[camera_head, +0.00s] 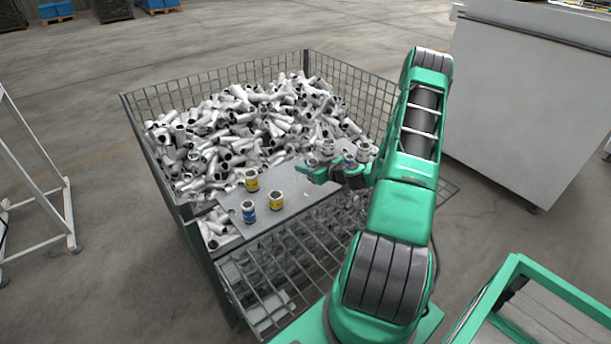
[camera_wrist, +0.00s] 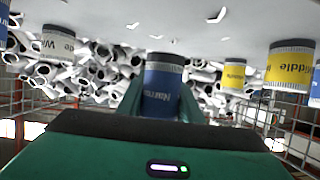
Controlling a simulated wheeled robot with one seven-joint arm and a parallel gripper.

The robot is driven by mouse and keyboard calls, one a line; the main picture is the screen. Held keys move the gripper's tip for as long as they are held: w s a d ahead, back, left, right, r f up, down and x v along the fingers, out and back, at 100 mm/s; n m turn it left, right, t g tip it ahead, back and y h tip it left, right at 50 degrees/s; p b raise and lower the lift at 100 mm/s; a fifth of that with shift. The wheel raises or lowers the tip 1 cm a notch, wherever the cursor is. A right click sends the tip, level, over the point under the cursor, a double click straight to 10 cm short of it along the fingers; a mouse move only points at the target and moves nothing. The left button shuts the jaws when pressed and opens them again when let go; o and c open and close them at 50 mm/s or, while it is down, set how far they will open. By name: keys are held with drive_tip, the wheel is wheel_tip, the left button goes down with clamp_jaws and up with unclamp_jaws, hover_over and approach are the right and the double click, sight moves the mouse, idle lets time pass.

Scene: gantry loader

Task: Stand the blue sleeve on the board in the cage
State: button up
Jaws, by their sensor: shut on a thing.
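My gripper (camera_head: 338,172) is over the right part of the grey board (camera_head: 306,198) in the cage. It is shut on a blue sleeve (camera_wrist: 163,88), seen between the two green fingers in the wrist view. Another blue sleeve (camera_head: 248,212) stands at the board's left end, beside two yellow sleeves (camera_head: 252,180) (camera_head: 276,200).
White sleeves (camera_head: 327,147) (camera_head: 363,148) stand close behind the gripper. A heap of white pipe fittings (camera_head: 240,120) fills the cage behind the board. The mesh cage wall (camera_head: 350,90) rises around it. The board's middle is clear. A white cabinet (camera_head: 530,100) stands right.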

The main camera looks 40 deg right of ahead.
sight(307, 181)
drive_tip(key=shift+w+d+f, duration=0.2)
drive_tip(key=shift+d+f, duration=0.1)
drive_tip(key=shift+d, duration=0.1)
drive_tip(key=shift+f, duration=2)
drive_tip(key=o, duration=1.3)
drive_tip(key=shift+f, duration=0.1)
